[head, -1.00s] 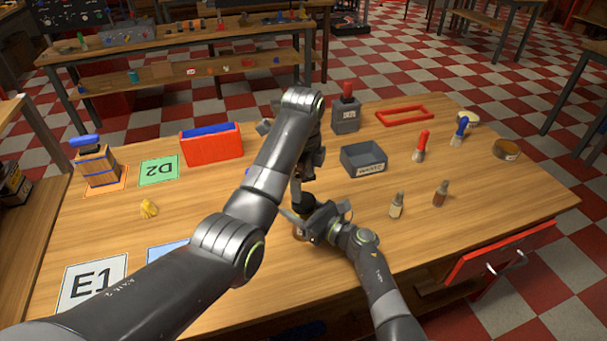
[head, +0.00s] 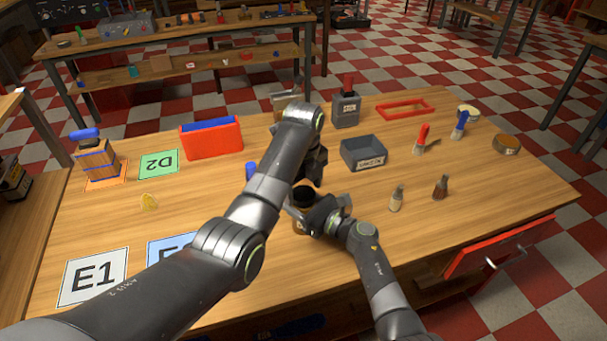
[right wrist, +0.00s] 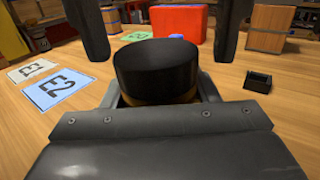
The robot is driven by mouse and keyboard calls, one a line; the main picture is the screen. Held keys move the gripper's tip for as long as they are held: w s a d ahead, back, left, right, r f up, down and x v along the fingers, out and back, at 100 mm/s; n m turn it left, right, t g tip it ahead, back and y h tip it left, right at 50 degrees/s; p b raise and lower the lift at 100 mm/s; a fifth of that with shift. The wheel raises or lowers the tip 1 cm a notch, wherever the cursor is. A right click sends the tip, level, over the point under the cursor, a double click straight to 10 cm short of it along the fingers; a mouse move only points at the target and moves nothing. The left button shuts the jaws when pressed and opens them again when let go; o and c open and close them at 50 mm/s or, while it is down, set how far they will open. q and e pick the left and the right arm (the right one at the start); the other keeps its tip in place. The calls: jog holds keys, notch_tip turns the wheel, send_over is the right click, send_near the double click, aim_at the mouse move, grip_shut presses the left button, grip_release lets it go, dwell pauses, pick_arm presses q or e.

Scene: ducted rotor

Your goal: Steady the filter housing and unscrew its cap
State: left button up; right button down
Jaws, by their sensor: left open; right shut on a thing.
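The filter housing stands upright on the table with a wide black cap (head: 303,194) on top. Its amber-brown body (head: 299,224) shows just below, mostly hidden by my right gripper. My right gripper (head: 308,214) is shut on the body from the right. In the right wrist view the black cap (right wrist: 155,72) sits upright on the housing, with a thin amber band (right wrist: 152,100) under it. My left gripper (head: 312,173) is above the cap, open. In the right wrist view its two dark fingers hang wide apart beyond the cap, apparently not touching it.
A red box (head: 211,138) and the D2 card (head: 158,163) are at the back left. E1 (head: 93,276) is at front left. The left middle of the table is mostly clear.

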pick_arm(q)
jog(key=shift+f, duration=0.7)
jog(key=c, duration=1)
jog(key=n, duration=0.5)
jog(key=shift+r+n, duration=0.1)
jog(key=shift+n, duration=0.2)
jog(key=n, duration=0.4)
jog(key=shift+n, duration=0.3)
jog(key=o, duration=1.1)
